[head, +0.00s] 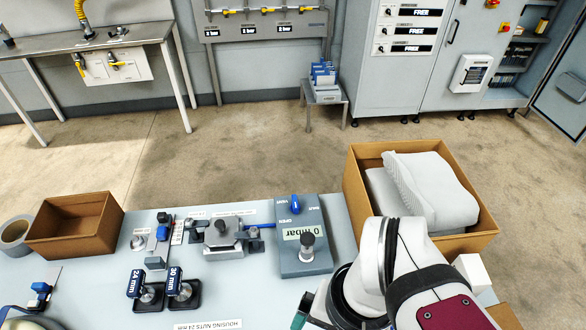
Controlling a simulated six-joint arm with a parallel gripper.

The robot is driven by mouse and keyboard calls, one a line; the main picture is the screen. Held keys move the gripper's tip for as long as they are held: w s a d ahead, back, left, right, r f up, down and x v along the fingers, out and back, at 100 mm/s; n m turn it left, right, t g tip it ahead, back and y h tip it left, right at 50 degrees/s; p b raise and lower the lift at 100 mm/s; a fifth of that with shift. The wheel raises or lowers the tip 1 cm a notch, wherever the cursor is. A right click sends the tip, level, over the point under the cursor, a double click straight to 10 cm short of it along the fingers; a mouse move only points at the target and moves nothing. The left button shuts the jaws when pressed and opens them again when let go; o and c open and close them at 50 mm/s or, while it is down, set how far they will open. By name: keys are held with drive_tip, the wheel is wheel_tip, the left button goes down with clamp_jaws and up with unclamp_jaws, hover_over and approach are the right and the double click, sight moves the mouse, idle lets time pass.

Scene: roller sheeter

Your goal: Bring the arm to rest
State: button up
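My arm shows at the lower right of the head view, with white links, dark joint rings and a dark red cap. It is folded over the right front part of the bench, in front of the cardboard box of padding. A dark part with a teal-green end shows beside it at the bottom edge. I cannot make out my gripper or its fingers, so its opening and anything in it are hidden.
An empty brown box (75,225) stands left; a box (357,188) with white padding (430,185) stands right.

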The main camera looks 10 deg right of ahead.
idle(0.3)
drive_tip(key=shift+o, duration=0.6)
drive_tip(key=shift+w+r, duration=0.15)
drive_tip(key=shift+w, duration=0.15)
drive_tip(key=w+d+f+n+h, duration=0.15)
drive_tip(key=w+n, duration=0.45)
drive_tip(key=w, duration=2.3)
wheel_tip(320, 180, down, 10)
drive_tip(key=shift+w, duration=0.15)
drive_tip(key=shift+r, duration=0.1)
